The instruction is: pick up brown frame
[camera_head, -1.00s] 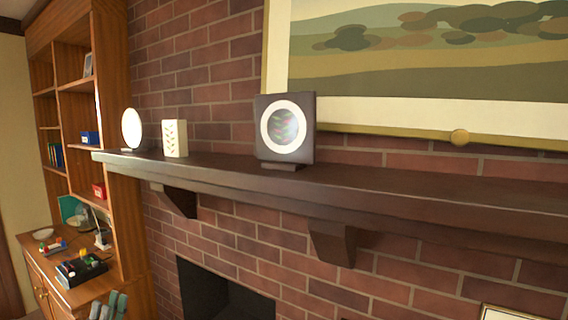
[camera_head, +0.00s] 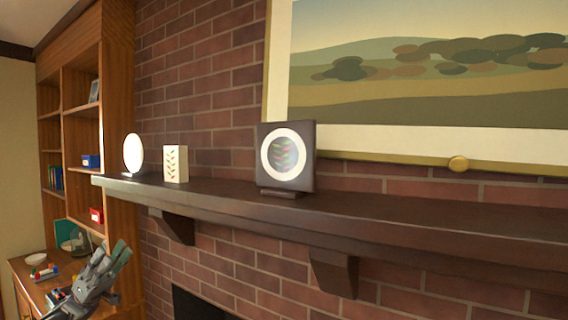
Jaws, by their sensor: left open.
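The brown frame (camera_head: 287,157) is a dark square frame with a white ring around a round dark picture. It stands upright on a small base on the dark wooden mantel (camera_head: 400,220), near the middle of the view. My left gripper (camera_head: 111,256) is at the lower left, pointing up, open and with nothing seen between its fingers. It appears lower than the mantel and well left of the frame, apart from both. My right gripper is not in view.
A white oval piece (camera_head: 132,153) and a cream patterned block (camera_head: 175,164) stand on the mantel left of the frame. A large landscape painting (camera_head: 420,70) hangs behind. A wooden shelf unit (camera_head: 118,110) stands at left. The mantel's right part is clear.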

